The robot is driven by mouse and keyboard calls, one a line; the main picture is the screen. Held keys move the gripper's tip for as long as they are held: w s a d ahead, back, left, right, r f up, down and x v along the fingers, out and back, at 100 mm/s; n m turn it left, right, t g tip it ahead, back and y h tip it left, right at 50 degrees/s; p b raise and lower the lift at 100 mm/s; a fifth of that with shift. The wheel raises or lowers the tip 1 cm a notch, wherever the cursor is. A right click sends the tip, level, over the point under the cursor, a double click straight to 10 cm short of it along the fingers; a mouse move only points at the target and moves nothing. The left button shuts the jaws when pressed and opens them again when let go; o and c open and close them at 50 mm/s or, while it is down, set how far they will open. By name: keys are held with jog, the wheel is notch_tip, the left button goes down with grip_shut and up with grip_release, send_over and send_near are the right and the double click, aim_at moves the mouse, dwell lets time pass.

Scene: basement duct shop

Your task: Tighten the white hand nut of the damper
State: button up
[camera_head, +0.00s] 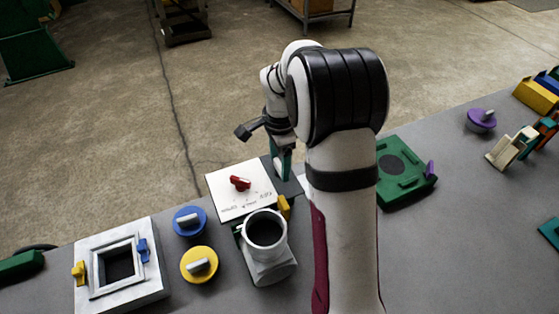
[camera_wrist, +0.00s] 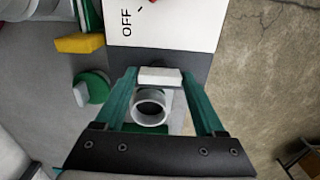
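The white hand nut (camera_wrist: 160,78) shows in the wrist view as a pale bar between the tips of my green-fingered gripper (camera_wrist: 160,73). The fingers stand on both sides of it with little or no visible gap; I cannot tell whether they press on it. A round grey pipe end (camera_wrist: 150,105) shows below the nut, between the fingers. The damper's white plate (camera_head: 232,192), marked with lettering, carries a red knob (camera_head: 240,183). In the head view my gripper (camera_head: 283,175) reaches down at the plate's right side, and my arm hides part of that area.
A wide grey pipe (camera_head: 265,258) stands in front of the plate, with a yellow part (camera_head: 284,207) beside it. Blue (camera_head: 190,221) and yellow (camera_head: 199,265) knobs and a white frame (camera_head: 120,265) lie left. A green fixture (camera_head: 405,172) sits right.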

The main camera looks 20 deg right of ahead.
aim_at(280, 165)
jog(key=shift+o, duration=1.4)
notch_tip(280, 165, up, 16)
jog(key=shift+f, duration=0.15)
jog(key=s+a+f+n, duration=0.2)
jog(key=s+a+n, duration=0.2)
jog(key=s, duration=0.5)
jog(key=s+a+f+n+y, duration=0.1)
jog(key=s+a+n, duration=0.3)
jog(key=s, duration=0.5)
jog(key=s+a+f+n, duration=0.4)
jog(key=s+a, duration=0.1)
jog(key=s, duration=0.4)
jog(key=shift+s+a+n+y, duration=0.25)
jog(key=shift+s+n+y, duration=0.1)
jog(key=shift+n+y, duration=0.05)
